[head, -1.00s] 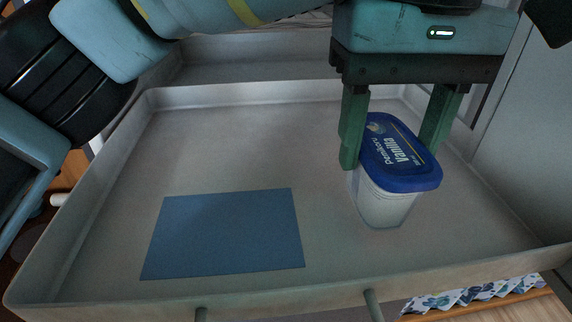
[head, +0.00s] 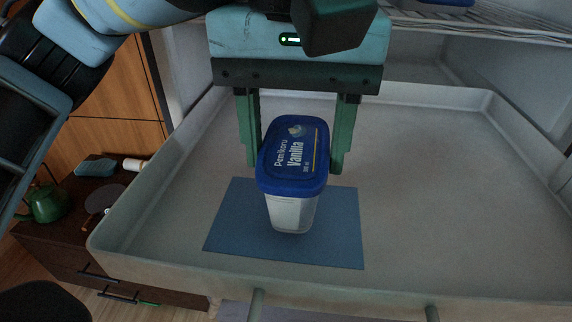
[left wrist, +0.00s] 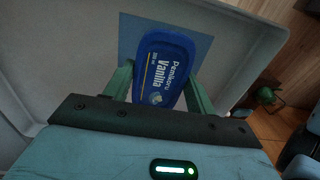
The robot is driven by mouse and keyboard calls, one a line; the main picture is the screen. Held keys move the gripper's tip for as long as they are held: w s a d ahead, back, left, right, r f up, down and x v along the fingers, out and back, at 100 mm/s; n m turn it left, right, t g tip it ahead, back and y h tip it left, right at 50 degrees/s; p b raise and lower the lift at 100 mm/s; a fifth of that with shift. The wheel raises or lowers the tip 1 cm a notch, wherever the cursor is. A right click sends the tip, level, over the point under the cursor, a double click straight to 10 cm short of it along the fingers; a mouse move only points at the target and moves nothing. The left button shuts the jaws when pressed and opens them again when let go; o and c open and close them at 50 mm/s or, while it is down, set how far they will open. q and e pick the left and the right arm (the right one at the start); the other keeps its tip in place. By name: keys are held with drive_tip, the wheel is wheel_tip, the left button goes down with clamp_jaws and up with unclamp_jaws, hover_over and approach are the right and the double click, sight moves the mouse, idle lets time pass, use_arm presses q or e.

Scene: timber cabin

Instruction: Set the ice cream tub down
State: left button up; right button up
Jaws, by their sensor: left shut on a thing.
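The ice cream tub (head: 293,160) has a blue lid marked Vanilla and a pale body. It is upright in the head view, in front of the blue mat (head: 340,225) that lies in the grey drawer. My left gripper (head: 296,165) is shut on the tub, with a green finger on each side. The tub's base appears over the mat; I cannot tell whether it touches. In the left wrist view the tub (left wrist: 165,70) sits between the fingers, with the blue mat (left wrist: 135,35) behind it. My right gripper is not in view.
The grey drawer (head: 430,190) has raised walls and is bare to the right of the mat. A wire shelf (head: 480,27) is above at the back. A dark cabinet with a green teapot (head: 47,203) stands outside at the left.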

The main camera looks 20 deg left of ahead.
sight(285, 146)
use_arm(q)
drive_tip(key=shift+s+a, duration=0.1)
drive_tip(key=shift+a, duration=0.35)
wheel_tip(285, 146, down, 3)
drive_tip(key=shift+r, duration=0.15)
drive_tip(key=shift+f, duration=0.4)
drive_tip(key=shift+f, duration=0.25)
drive_tip(key=o, duration=1.1)
